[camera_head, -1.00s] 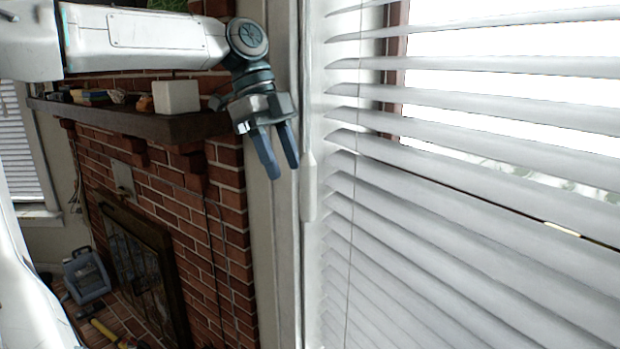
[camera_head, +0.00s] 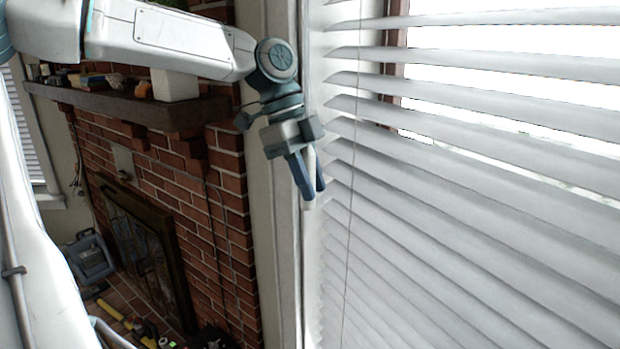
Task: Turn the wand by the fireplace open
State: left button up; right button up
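The wand (camera_head: 308,204) is a thin white handle hanging upright beside the window frame, at the left edge of the white blinds (camera_head: 440,205). My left gripper (camera_head: 313,192) points down at the wand's handle. Its two blue fingers lie on either side of the handle in this view, with white showing between them. The wand's lower end shows just below the fingertips. I cannot tell whether the fingers press on it. The blind slats are tilted, with bright gaps between the upper ones. My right gripper is not in view.
A brick fireplace (camera_head: 221,220) with a dark mantel (camera_head: 120,105) stands on the left. A white block (camera_head: 175,84) and small items sit on the mantel. A thin cord (camera_head: 350,220) hangs before the blinds. A blue-grey case (camera_head: 90,257) and tools lie on the floor.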

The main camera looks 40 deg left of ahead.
pick_arm(q)
jog(key=c, duration=0.3)
jog(key=shift+m+g, duration=0.6)
jog(key=shift+m, duration=0.9)
jog(key=shift+c, duration=0.2)
jog(key=o, duration=1)
jog(key=shift+a, duration=0.1)
jog(key=shift+s+r, duration=0.1)
